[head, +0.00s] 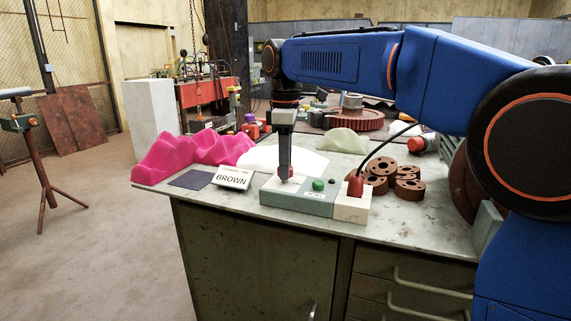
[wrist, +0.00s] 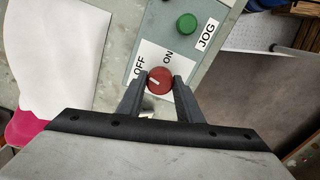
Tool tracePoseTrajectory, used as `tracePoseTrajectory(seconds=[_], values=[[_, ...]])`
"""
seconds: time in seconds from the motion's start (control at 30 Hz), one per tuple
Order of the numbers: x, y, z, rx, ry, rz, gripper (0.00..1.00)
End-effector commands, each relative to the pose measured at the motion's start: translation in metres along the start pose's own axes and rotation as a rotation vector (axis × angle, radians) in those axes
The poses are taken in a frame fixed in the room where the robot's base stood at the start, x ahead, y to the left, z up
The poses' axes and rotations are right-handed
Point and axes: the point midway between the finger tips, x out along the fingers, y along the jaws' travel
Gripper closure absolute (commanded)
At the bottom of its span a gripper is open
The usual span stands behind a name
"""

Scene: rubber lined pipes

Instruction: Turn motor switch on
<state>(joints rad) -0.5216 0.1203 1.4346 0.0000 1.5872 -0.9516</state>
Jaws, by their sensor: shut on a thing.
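The motor switch is a round red knob (wrist: 159,81) with a pale pointer line, on a white plate (wrist: 146,63) marked OFF and ON. In the wrist view the pointer line leans toward the OFF side. My gripper (wrist: 160,84) has its two dark fingers closed on the knob, one on each side. In the head view my gripper (head: 284,172) points straight down at the left end of the control box (head: 318,205), and the red knob (head: 291,172) shows partly behind it.
A green button (wrist: 186,23) marked JOG sits beside the switch. A red plug with a black cable (head: 355,186) stands at the box's right end. A BROWN sign (head: 233,178), pink cloth (head: 190,152) and brown rings (head: 408,188) lie nearby on the bench (head: 420,222).

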Motion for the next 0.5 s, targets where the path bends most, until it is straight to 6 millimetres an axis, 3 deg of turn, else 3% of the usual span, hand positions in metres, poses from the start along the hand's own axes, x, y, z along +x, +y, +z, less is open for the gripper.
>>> tracePoseTrajectory(seconds=[0.5], values=[[-0.0006, 0.0000, -0.0001, 0.486, 0.001, 0.001, 0.90]])
